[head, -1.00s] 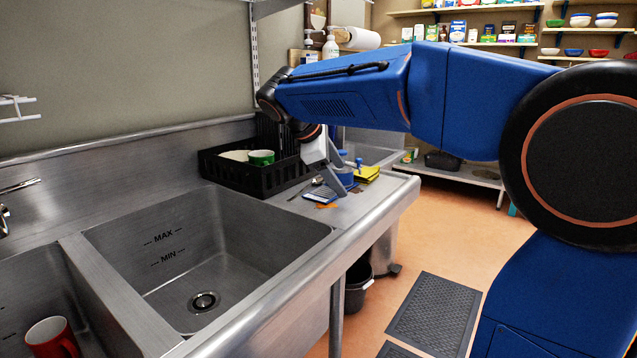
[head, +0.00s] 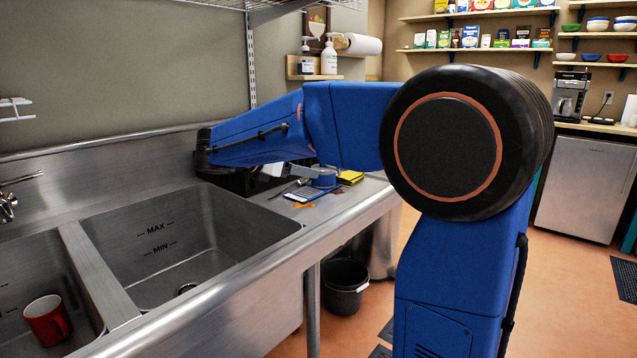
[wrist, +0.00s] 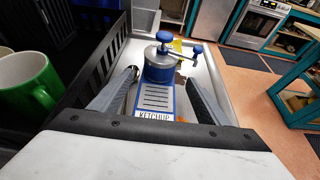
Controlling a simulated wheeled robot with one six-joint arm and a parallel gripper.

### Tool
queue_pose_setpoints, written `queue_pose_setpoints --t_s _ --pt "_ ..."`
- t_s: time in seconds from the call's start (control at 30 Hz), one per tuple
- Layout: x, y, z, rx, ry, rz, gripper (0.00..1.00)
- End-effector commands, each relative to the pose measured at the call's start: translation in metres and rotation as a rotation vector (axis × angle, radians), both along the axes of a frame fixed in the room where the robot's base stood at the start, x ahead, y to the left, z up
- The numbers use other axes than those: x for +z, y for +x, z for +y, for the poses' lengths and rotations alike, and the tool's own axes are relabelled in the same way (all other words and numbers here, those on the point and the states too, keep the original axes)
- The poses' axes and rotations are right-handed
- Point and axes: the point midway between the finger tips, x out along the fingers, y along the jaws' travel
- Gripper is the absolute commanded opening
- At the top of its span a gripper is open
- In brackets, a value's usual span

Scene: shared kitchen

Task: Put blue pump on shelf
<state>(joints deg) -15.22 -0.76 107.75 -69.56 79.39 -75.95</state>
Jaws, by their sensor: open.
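The blue pump (head: 325,178) stands on the steel counter right of the sink, partly hidden in the head view. In the wrist view the pump (wrist: 159,68) is a blue and metal cylinder with blue knobs and a side arm. My gripper (wrist: 162,79) is open, its fingers spread to left and right of the pump's near side; I cannot tell whether they touch it. A slotted blue-edged flat piece (wrist: 156,98) with a KETCHUP label lies in front of the pump. Several shelves show; I cannot tell which one is meant: wire shelf (head: 215,3), small wall shelf (head: 335,76), back shelves (head: 468,49).
A black rack (wrist: 92,60) with a green cup (wrist: 28,83) stands close left of my gripper. A yellow item (head: 350,177) lies beyond the pump. The sink (head: 150,262) is on the left, with a red mug (head: 46,320) in its left basin. A black bucket (head: 343,286) stands below.

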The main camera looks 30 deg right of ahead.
Motion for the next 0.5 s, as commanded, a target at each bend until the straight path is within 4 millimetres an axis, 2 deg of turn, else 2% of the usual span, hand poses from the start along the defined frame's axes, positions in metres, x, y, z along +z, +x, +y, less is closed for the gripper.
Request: queue_pose_setpoints --t_s 0.2,0.33,0.5 --pt "-0.014 0.011 -0.032 -0.003 0.000 0.000 0.69" --pt "-0.020 0.016 -0.044 -0.002 0.001 0.000 0.69" --pt "-0.022 0.018 -0.050 0.001 0.001 -0.001 0.69"
